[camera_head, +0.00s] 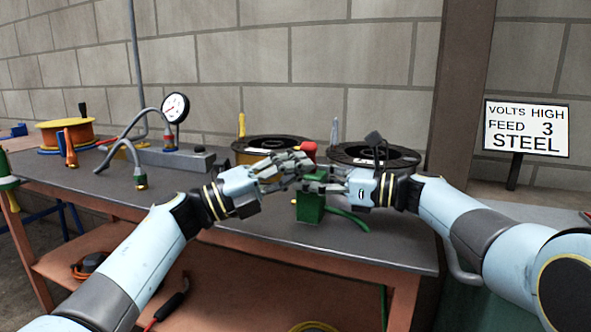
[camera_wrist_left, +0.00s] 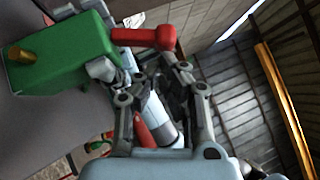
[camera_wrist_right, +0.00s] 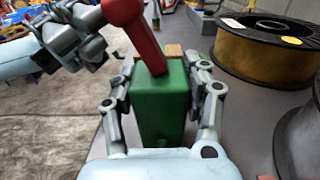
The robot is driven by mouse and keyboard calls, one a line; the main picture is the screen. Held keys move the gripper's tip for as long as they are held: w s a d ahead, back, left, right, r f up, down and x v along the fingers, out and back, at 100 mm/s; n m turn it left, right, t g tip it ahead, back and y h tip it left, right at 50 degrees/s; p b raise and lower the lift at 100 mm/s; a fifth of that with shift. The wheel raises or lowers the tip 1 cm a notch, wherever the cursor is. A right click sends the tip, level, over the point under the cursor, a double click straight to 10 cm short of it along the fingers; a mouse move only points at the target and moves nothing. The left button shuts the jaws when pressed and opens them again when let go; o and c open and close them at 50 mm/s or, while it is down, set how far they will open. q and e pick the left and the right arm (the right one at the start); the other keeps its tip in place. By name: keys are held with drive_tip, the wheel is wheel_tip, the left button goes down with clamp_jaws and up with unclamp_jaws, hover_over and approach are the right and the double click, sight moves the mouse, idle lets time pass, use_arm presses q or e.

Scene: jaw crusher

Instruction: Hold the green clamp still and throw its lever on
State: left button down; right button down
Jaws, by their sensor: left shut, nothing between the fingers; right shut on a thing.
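The green clamp (camera_head: 310,207) stands upright on the grey workbench near its front edge. It also shows in the left wrist view (camera_wrist_left: 62,55) and in the right wrist view (camera_wrist_right: 164,105). Its red lever (camera_wrist_right: 136,35) rises from the top and leans toward the left gripper's side; the red knob also shows in the left wrist view (camera_wrist_left: 150,38). My right gripper (camera_wrist_right: 163,95) is shut on the clamp's body, a finger on each side. My left gripper (camera_head: 300,165) is shut and empty beside the lever; whether it touches the lever is unclear.
Two dark-rimmed spools (camera_head: 374,155) stand behind the clamp. A pressure gauge (camera_head: 175,108) with hoses stands at the left of the bench. An orange spool (camera_head: 66,132) is at the far left. A sign (camera_head: 526,128) stands at the right.

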sight(305, 148)
use_arm(q)
drive_tip(key=shift+w+d+r+n+y, duration=0.15)
drive_tip(key=shift+r+n+y, duration=0.2)
drive_tip(key=shift+n+y, duration=0.25)
drive_tip(key=shift+w+r+n+g+y, duration=0.3)
drive_tip(key=shift+w+r+n+y, duration=0.1)
drive_tip(key=shift+r+n+y, duration=0.4)
drive_tip(key=shift+w+d+r+n+y, duration=0.25)
drive_tip(key=shift+w+n+y, duration=0.1)
drive_tip(key=shift+n+y, duration=0.3)
drive_tip(key=shift+w+n+g, duration=0.1)
drive_tip(key=shift+n+g, duration=0.15)
drive_tip(key=shift+g, duration=0.05)
drive_tip(key=shift+a, duration=0.1)
